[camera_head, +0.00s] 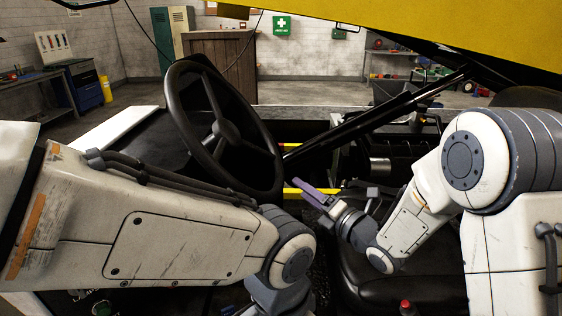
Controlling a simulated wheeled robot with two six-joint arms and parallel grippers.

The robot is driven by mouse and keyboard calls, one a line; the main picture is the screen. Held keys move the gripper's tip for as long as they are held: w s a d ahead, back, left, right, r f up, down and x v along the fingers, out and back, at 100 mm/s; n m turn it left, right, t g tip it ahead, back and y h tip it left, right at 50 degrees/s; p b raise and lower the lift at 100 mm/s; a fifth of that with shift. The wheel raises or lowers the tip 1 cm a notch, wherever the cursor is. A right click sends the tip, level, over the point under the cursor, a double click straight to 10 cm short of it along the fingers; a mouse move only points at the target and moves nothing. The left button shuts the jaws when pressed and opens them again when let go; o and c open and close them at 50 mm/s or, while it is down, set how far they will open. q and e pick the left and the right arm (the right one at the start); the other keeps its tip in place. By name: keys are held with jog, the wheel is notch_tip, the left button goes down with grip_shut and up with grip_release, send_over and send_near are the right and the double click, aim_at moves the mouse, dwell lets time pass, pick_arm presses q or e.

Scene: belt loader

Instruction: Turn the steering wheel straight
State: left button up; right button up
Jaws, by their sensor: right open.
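The black steering wheel (226,130) stands tilted at left of centre, with its spokes meeting at a central hub. My left arm crosses in front of the lower part of the scene, and the wheel's lower rim comes close to it. My left gripper is not visible; that arm's wrist runs out at the bottom edge. My right gripper (342,196) is open and empty, to the right of the wheel's lower rim and apart from it. One finger of it looks purple.
A black seat (400,290) lies below my right gripper. A dark steering column or lever (370,122) runs up to the right behind the wheel. A yellow panel (420,22) hangs overhead. A workbench (35,85) and green lockers (172,30) stand farther back.

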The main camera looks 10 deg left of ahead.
aim_at(282, 174)
jog(key=p+x, duration=0.3)
jog(key=x, duration=0.6)
jog(key=shift+s+a+r+p, duration=0.1)
jog(key=shift+s+a+p, duration=0.1)
jog(key=shift+p, duration=0.1)
jog(key=shift+w+a, duration=0.45)
jog(key=shift+a, duration=0.05)
grip_shut()
dwell(0.5)
